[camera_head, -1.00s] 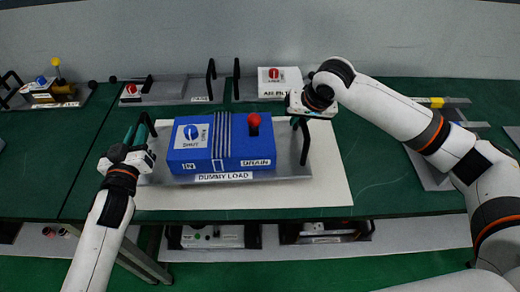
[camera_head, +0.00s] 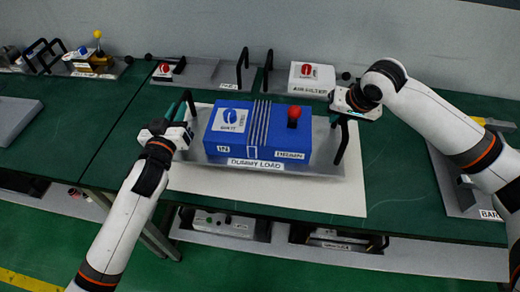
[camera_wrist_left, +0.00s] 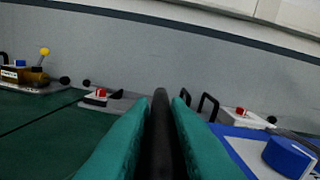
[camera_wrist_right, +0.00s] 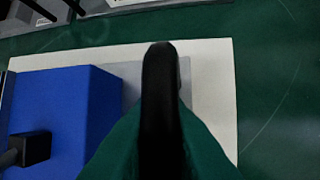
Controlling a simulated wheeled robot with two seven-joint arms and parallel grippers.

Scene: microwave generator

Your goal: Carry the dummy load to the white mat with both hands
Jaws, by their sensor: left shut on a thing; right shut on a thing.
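The dummy load is a blue box (camera_head: 240,145) with a red knob on a grey tray (camera_head: 215,160), labelled "DUMMY LOAD" on its front edge. A black handle stands at each end. It is over the white mat (camera_head: 270,192), whose front and right margins show; I cannot tell whether the tray touches it. My left gripper (camera_head: 184,112) is shut on the left handle, which also shows between the fingers in the left wrist view (camera_wrist_left: 160,130). My right gripper (camera_head: 347,115) is shut on the right handle, also seen in the right wrist view (camera_wrist_right: 160,100).
An "AIR FILTER" unit (camera_head: 310,82) and another tray with a red knob (camera_head: 200,72) stand behind on the green table (camera_head: 120,140). A grey tray (camera_head: 450,180) lies to the right, another grey part (camera_head: 15,118) at far left. More units sit on a shelf below.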

